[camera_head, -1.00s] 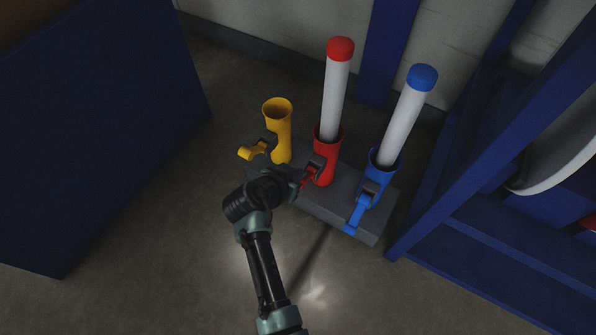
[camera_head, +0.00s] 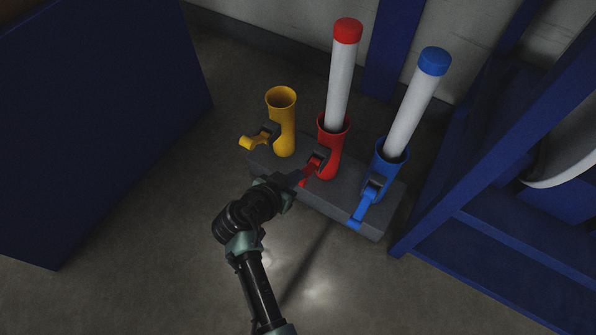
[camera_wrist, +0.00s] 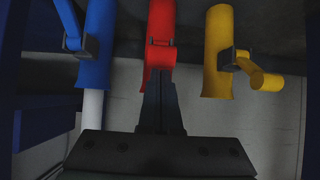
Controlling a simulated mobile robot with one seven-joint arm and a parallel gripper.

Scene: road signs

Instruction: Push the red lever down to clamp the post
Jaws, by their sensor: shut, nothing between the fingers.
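The red lever (camera_head: 308,174) sticks out from the front of the red tube (camera_head: 334,150) and slants down to the left in the head view. A white post with a red cap (camera_head: 341,75) stands in the red tube, tilted slightly. My gripper (camera_head: 294,180) is shut and empty, with its tips close to the lever's outer end. In the wrist view my gripper (camera_wrist: 160,88) points at the red lever (camera_wrist: 161,56), in line with it. I cannot tell whether the tips touch it.
A yellow tube (camera_head: 283,130) stands empty on the left, its lever (camera_head: 253,142) sticking out. A blue tube (camera_head: 388,170) holds a blue-capped post (camera_head: 417,105); its lever (camera_head: 362,206) hangs down. All stand on a grey base (camera_head: 340,207). A blue frame (camera_head: 470,150) stands close on the right.

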